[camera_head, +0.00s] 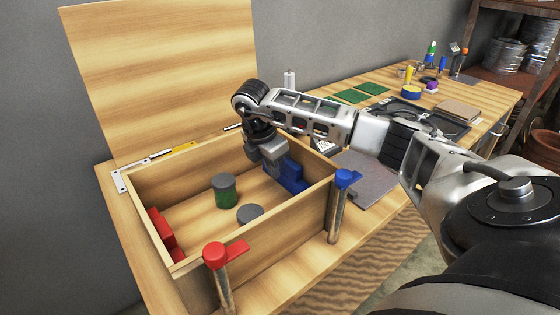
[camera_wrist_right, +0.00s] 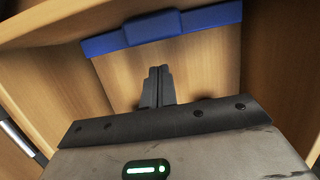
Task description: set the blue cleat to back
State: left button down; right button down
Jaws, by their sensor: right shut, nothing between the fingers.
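A long blue piece with a raised middle block (camera_head: 291,174) sits inside the open wooden box along its right side. It also shows at the top of the right wrist view (camera_wrist_right: 155,28). A blue lever head (camera_head: 345,179) tops a post at the box's front right corner. I cannot tell which of the two is the blue cleat. My right gripper (camera_head: 274,170) reaches down into the box, just left of the long blue piece. Its fingers (camera_wrist_right: 158,72) are together and empty, apart from the blue piece in the wrist view. My left gripper is not in view.
The box (camera_head: 300,218) has its lid (camera_head: 165,75) raised at the back. Inside are a green cylinder (camera_head: 224,191), a grey disc (camera_head: 250,213) and a red piece (camera_head: 163,233). A red lever (camera_head: 216,256) stands at the front. Bench items lie right.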

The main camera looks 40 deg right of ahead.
jog(key=a+v, duration=0.1)
jog(key=v, duration=0.9)
jog(key=shift+a, duration=0.2)
jog(key=shift+w, duration=0.1)
